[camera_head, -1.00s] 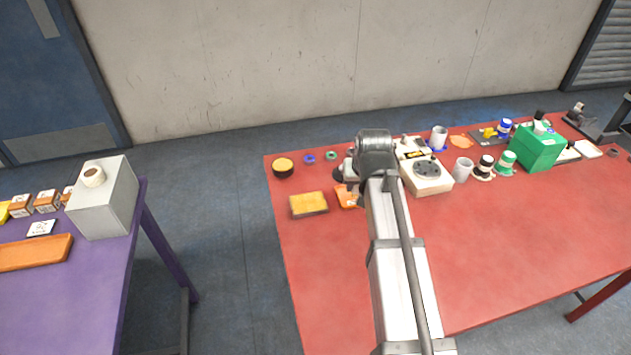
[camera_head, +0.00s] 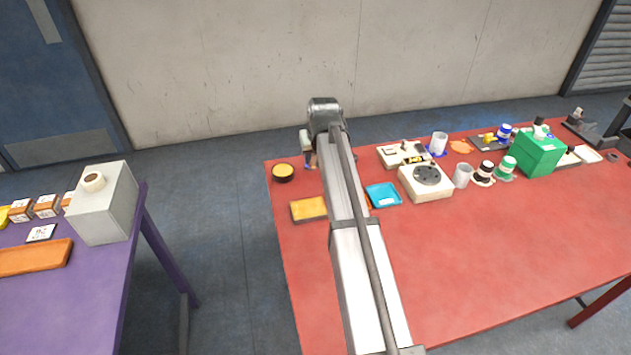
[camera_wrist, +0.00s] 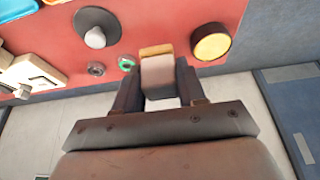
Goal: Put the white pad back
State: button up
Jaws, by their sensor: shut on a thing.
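My gripper (camera_wrist: 158,72) is shut on a whitish pad (camera_wrist: 160,78) with a tan far edge, held between the two dark fingers in the wrist view. In the head view my gripper is mostly hidden behind my arm's wrist, over the back left part of the red table (camera_head: 470,260). The held pad cannot be made out clearly there. In the wrist view a green ring (camera_wrist: 126,62) lies left of the held pad and a round yellow-topped tin (camera_wrist: 211,42) lies right of it.
A yellow tray (camera_head: 308,209) and a blue tray (camera_head: 384,195) flank my arm. A white device with a dark dial (camera_head: 426,182), cups, bottles and a green box (camera_head: 538,150) stand to the right. The red table's front is clear. A purple table (camera_head: 70,310) stands left.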

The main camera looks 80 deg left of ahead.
jog(key=shift+f, duration=4.3)
jog(key=shift+f, duration=0.1)
jog(key=o, duration=0.9)
jog(key=shift+o, duration=0.2)
jog(key=v, duration=1.2)
jog(key=shift+w, duration=0.1)
